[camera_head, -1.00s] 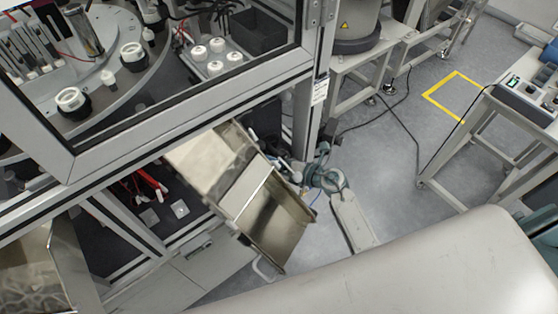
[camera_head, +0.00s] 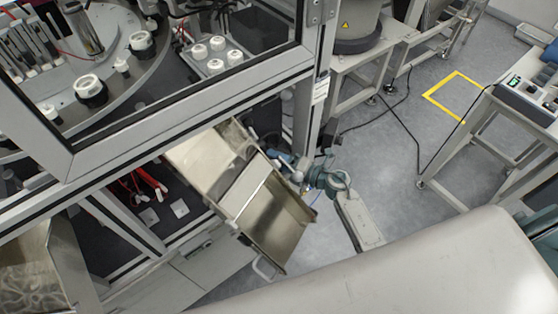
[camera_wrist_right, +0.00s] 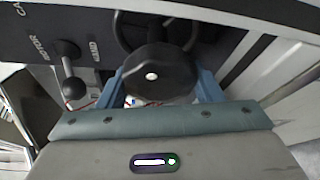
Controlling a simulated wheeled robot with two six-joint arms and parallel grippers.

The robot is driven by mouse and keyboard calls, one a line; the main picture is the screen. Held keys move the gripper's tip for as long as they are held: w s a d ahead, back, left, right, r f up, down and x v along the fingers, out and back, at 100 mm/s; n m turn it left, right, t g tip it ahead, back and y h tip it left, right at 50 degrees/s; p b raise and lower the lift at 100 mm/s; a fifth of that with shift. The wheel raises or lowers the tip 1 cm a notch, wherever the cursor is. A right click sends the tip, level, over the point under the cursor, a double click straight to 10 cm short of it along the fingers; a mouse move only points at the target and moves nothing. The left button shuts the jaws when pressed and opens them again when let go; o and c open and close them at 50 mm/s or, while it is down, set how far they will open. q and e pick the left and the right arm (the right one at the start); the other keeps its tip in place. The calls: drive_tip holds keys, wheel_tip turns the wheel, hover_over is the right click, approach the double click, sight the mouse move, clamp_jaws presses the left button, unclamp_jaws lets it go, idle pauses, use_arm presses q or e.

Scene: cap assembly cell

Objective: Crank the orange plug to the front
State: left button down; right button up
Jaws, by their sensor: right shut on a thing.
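I see no orange plug in either view. A dark turntable (camera_head: 118,82) behind the frame carries several white-topped black holders, such as the white-topped holder (camera_head: 91,88). In the right wrist view, a black handwheel (camera_wrist_right: 190,37) has a large black crank knob (camera_wrist_right: 150,60) with a white dot. My right gripper (camera_wrist_right: 160,85) has its blue fingers on both sides of this knob and is shut on it. In the head view, my right gripper (camera_head: 289,163) is small and partly hidden beside the machine, behind the metal chute. My left gripper is not in view.
A lever with a black ball (camera_wrist_right: 74,88) stands left of the handwheel, by labels reading MOTOR and HAND. A metal chute (camera_head: 280,228) juts out close to my right arm. A frame post (camera_head: 318,100) stands behind it. Open floor (camera_head: 400,150) lies to the right.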

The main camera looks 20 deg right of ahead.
drive_tip(key=m, duration=0.2)
drive_tip(key=m+t+y+b, duration=0.1)
drive_tip(key=m, duration=0.2)
drive_tip(key=shift+r+t, duration=0.1)
drive_tip(key=shift+t, duration=0.2)
drive_tip(key=m+t, duration=0.2)
drive_tip(key=m, duration=0.4)
drive_tip(key=shift+d+r, duration=0.1)
drive_tip(key=shift+r, duration=0.05)
drive_tip(key=shift+t, duration=0.3)
drive_tip(key=o, duration=1)
